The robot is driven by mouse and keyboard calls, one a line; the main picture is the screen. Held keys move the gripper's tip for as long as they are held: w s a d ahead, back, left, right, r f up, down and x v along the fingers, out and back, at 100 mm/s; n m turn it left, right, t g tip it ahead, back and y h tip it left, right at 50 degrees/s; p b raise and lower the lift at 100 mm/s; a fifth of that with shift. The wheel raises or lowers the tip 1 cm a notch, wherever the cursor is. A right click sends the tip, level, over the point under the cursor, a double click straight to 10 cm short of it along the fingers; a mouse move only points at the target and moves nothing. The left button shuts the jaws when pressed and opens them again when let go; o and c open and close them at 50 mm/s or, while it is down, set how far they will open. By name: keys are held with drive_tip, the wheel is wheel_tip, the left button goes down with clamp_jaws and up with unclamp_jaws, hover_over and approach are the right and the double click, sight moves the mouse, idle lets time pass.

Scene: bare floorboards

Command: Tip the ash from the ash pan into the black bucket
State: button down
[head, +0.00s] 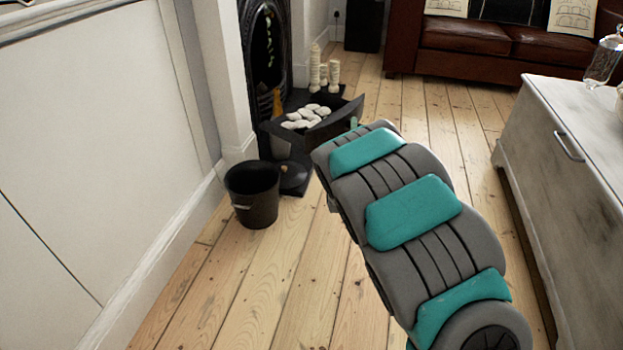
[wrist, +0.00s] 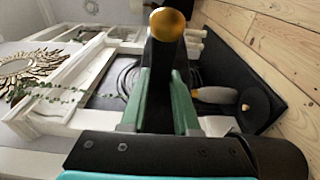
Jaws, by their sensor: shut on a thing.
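The black bucket (head: 253,195) stands upright on the floorboards beside the white wall, left of my arm, its mouth open upward. A dark, open ash pan (head: 338,122) shows just beyond the end of my arm, with pale rounded lumps beside or in it; I cannot tell which. My gripper is mostly hidden behind my arm in the head view. In the wrist view my gripper (wrist: 160,100) has its green fingers shut on a black bar with a round gold knob, which looks like part of the ash pan. The ash itself is not clear. The bucket is apart from my gripper.
The fireplace (head: 265,50) and its dark hearth lie behind the bucket, with pale candles (head: 325,72) and a round black object (head: 293,178). A whitish cabinet (head: 570,150) stands at the right, a brown sofa (head: 490,45) behind. The floor between is clear.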

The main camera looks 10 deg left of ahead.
sight(288, 136)
drive_tip(key=s+a+f+b, duration=0.3)
drive_tip(key=a+f+b, duration=0.1)
drive_tip(key=a+f, duration=0.7)
drive_tip(key=shift+f+y, duration=0.3)
drive_tip(key=shift+f, duration=0.05)
drive_tip(key=shift+s+d+r, duration=0.1)
drive_tip(key=shift+s+a+r+n+t+y+p, duration=0.2)
drive_tip(key=shift+s+a+r+n+p, duration=0.2)
drive_tip(key=shift+a+r+n+p, duration=0.95)
drive_tip(key=shift+s+a+r+n+t+y+p, duration=0.2)
drive_tip(key=shift+s+a+r+n+p, duration=0.15)
drive_tip(key=shift+a+r+n+p, duration=0.95)
drive_tip(key=shift+s+a+r+n+t+y+p, duration=0.3)
drive_tip(key=shift+a+r+n+p, duration=0.55)
drive_tip(key=shift+r+n, duration=0.85)
drive_tip(key=s+a+r+n+p, duration=0.1)
drive_tip(key=a+r+n+p, duration=0.1)
drive_tip(key=a+n, duration=0.2)
drive_tip(key=shift+s+a+r+y, duration=0.35)
drive_tip(key=shift+s+a+y, duration=0.05)
drive_tip(key=shift+a, duration=0.25)
